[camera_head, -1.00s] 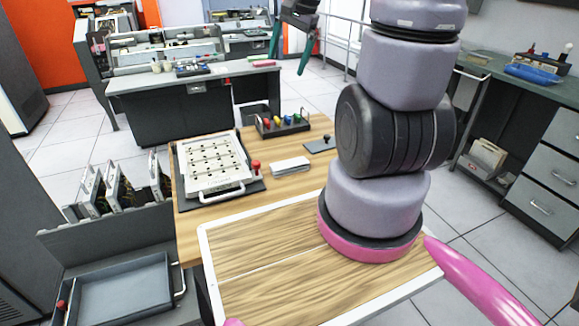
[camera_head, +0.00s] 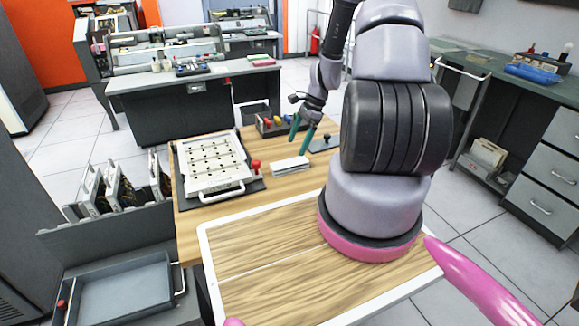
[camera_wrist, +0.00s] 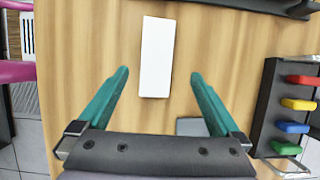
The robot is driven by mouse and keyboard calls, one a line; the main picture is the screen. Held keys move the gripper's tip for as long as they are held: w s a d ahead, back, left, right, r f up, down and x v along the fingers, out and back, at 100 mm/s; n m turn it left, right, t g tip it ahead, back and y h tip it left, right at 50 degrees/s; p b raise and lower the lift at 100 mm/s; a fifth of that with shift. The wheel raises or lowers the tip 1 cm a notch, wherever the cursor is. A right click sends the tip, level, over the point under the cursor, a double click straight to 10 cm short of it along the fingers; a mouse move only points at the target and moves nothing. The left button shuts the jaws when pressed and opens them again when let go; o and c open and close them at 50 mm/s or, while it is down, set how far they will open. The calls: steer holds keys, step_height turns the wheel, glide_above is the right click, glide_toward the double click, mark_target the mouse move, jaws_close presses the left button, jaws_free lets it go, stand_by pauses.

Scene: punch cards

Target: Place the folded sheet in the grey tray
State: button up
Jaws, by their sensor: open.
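The folded sheet (camera_head: 290,165) is a small white rectangle lying flat on the wooden table. In the wrist view the folded sheet (camera_wrist: 157,57) lies ahead of my fingertips, between their lines. My gripper (camera_head: 302,138) has teal fingers and hangs above the table close to the sheet. In the wrist view my gripper (camera_wrist: 159,73) is open and empty, with its fingers apart. The grey tray (camera_head: 125,292) is at the lower left of the head view, low down beside the table, and looks empty.
A white punched panel (camera_head: 212,163) with a red knob sits left of the sheet. A rack of coloured handles (camera_wrist: 290,103) stands to the right in the wrist view. Upright boards (camera_head: 95,188) stand behind the tray. The table's near part is clear.

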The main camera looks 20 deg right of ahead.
mark_target(290, 162)
steer(key=x, duration=0.7)
steer(key=shift+s+f, duration=0.1)
steer(key=shift+s, duration=0.1)
steer(key=c, duration=1.5)
steer(key=shift+c, duration=0.2)
